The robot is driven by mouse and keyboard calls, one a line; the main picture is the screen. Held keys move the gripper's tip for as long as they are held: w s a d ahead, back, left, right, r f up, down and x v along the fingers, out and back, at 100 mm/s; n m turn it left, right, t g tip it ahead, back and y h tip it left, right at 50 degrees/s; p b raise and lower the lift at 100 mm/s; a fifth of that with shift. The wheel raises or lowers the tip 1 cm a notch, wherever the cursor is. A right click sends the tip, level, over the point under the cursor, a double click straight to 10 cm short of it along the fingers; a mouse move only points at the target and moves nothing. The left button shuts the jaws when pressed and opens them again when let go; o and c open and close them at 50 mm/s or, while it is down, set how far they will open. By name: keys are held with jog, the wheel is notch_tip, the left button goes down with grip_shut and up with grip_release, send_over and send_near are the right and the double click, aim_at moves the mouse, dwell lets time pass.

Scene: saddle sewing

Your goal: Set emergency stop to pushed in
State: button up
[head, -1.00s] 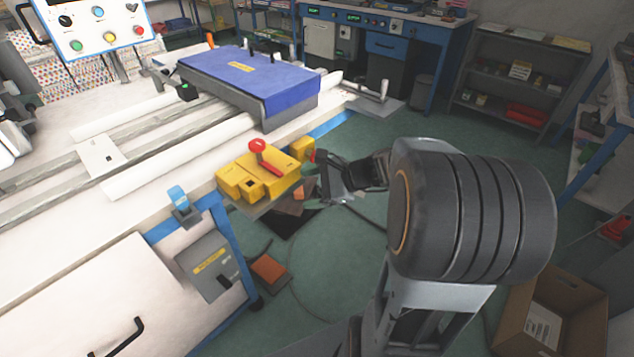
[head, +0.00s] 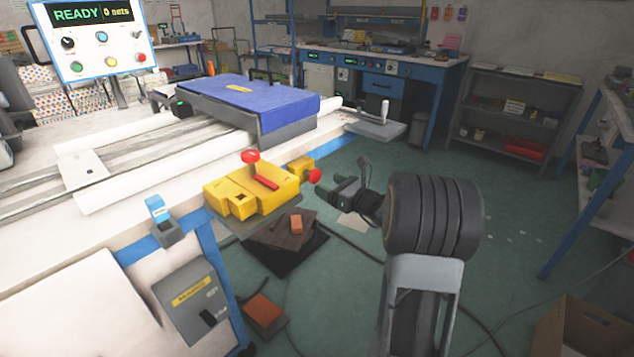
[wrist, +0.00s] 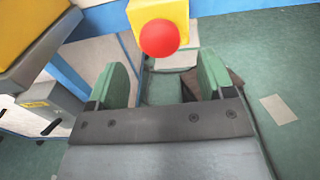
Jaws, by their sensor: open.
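The emergency stop is a red mushroom button (head: 314,176) on the end of a small yellow box (head: 300,165) at the table's edge. In the wrist view, the red button (wrist: 160,38) shows at the top centre, in front of its yellow box (wrist: 143,12). I cannot tell whether it is pushed in. My gripper (head: 345,183) is just right of the button in the head view, apart from it. In the wrist view, its green fingers stand wide apart and empty, with the button beyond the gap between the tips (wrist: 163,62).
A larger yellow housing (head: 250,194) with a red lever (head: 265,183) sits left of the emergency stop. A blue block (head: 260,98) lies on the table. A control panel (head: 95,40) reads READY. A pedal (head: 265,310) is below; green floor is open to the right.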

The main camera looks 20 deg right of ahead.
aim_at(318, 178)
jog(key=shift+b+x, duration=0.3)
jog(key=shift+x, duration=2.25)
jog(key=shift+c, duration=0.3)
